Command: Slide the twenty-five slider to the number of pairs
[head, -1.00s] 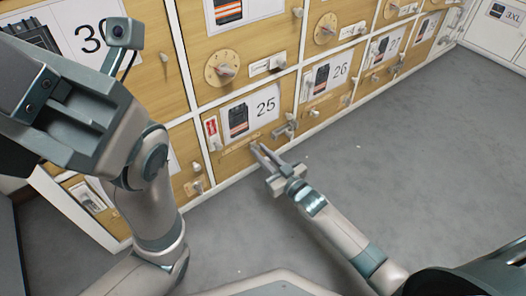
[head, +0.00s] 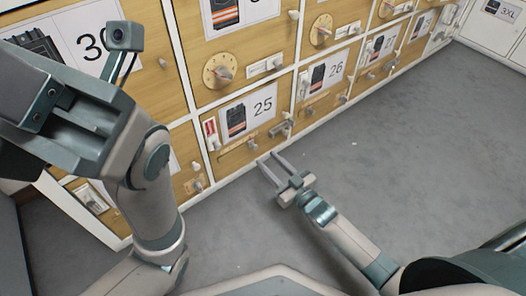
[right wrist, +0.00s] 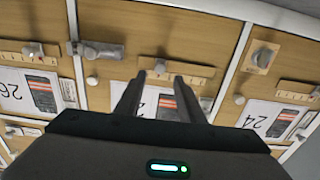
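Locker door 25 (head: 262,128) carries a card with a dark item striped in orange. Below the card is the wooden slider track (head: 233,152) with a pale slider knob (head: 251,143) toward its right end. In the right wrist view, which is turned over, the track (right wrist: 190,70) and the knob (right wrist: 160,66) show just past my fingertips. My right gripper (head: 270,158) is open and empty, in front of and just below the track, apart from the knob. My left gripper's body (head: 60,100) is at the upper left; its fingers are not visible.
Doors with dials, sliders and latches surround it. Door 26 (head: 322,85) is to the right. The grey floor (head: 400,150) is clear.

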